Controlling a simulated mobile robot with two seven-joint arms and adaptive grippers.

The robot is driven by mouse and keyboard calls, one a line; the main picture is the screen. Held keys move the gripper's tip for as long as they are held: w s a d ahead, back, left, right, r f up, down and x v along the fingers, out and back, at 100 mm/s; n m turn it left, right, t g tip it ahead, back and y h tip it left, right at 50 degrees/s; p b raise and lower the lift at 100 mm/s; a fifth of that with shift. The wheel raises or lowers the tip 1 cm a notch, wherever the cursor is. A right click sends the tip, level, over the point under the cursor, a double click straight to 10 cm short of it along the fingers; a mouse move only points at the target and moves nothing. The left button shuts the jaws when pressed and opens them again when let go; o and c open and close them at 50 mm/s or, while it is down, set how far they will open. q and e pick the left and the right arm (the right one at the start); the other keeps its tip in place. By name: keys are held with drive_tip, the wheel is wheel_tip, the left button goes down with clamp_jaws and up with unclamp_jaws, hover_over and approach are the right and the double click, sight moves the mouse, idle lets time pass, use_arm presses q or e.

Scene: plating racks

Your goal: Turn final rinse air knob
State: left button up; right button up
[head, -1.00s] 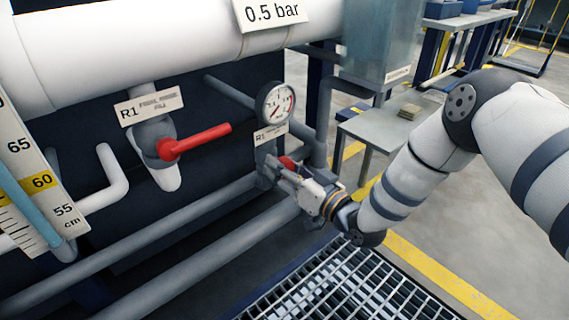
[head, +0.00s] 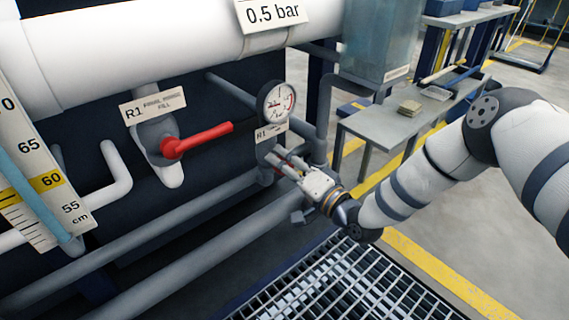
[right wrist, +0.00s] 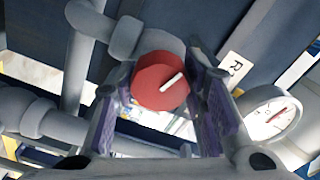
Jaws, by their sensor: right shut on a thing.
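The red air knob (right wrist: 160,82) has a white pointer line that slants up to the right in the right wrist view. My right gripper (head: 279,160) is at the pipework below the gauge, and its two fingers (right wrist: 163,95) are on either side of the knob, shut on it. In the head view the gripper mostly hides the knob. The round pressure gauge (head: 277,103) sits just above; it also shows in the right wrist view (right wrist: 271,117). A sign reading 0.5 bar (head: 271,14) hangs on the big white pipe. My left gripper is not in view.
A red lever valve (head: 197,141) labelled R1 final rinse fill is left of the gauge. Grey pipes (head: 190,264) run below. A level scale (head: 38,185) stands at the left. A metal grating (head: 340,285) and a grey bench (head: 385,122) lie to the right.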

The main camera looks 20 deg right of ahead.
drive_tip(key=shift+s+a+f+m, duration=0.1)
drive_tip(key=shift+f+m, duration=0.05)
drive_tip(key=shift+m, duration=0.15)
idle(0.4)
drive_tip(key=o, duration=1.2)
drive_tip(key=shift+c, duration=0.2)
drive_tip(key=v, duration=1.2)
drive_tip(key=shift+r, duration=0.25)
